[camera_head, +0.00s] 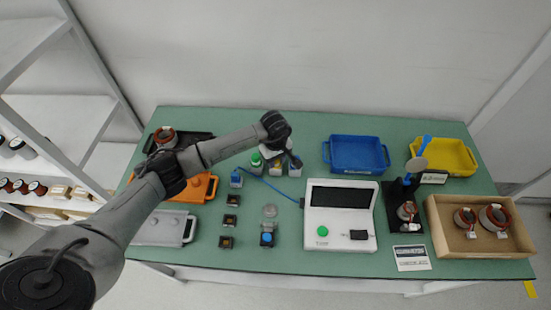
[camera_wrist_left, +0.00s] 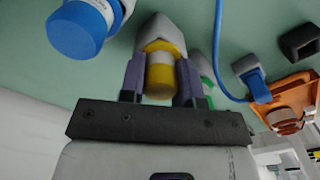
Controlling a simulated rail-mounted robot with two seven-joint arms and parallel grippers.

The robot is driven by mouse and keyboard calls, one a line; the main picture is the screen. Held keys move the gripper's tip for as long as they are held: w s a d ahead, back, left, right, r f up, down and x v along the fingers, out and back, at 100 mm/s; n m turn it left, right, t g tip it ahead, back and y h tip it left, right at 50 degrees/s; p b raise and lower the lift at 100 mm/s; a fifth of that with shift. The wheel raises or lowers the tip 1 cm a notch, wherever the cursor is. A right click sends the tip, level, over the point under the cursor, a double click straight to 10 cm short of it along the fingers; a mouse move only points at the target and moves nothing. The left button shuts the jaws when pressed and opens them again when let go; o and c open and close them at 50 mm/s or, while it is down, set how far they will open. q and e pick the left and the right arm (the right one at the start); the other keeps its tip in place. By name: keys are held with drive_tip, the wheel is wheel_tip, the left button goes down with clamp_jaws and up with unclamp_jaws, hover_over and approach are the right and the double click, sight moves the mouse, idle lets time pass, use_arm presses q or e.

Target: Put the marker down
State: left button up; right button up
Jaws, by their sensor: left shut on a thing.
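The marker is a short yellow cylinder with a pale, blocky end (camera_wrist_left: 160,72). My left gripper (camera_wrist_left: 158,82) is shut on its yellow part, with a purple finger on either side. In the head view, the left gripper (camera_head: 278,157) is over the back middle of the green table, and the yellow of the marker (camera_head: 276,169) shows just below it. I cannot tell whether the marker touches the table. My right gripper is not in view.
A green-capped bottle (camera_head: 256,160) stands close left of the marker and a blue-capped one (camera_head: 295,168) close right. A blue cable (camera_head: 268,187) runs to the white tester (camera_head: 340,228). A blue bin (camera_head: 357,153) stands at the back, with bare table between.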

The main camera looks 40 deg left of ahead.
use_arm(q)
drive_tip(key=o, duration=0.9)
drive_tip(key=shift+r, duration=0.1)
drive_tip(key=shift+r+p, duration=0.25)
drive_tip(key=shift+p, duration=0.2)
wheel_tip(320, 180, up, 12)
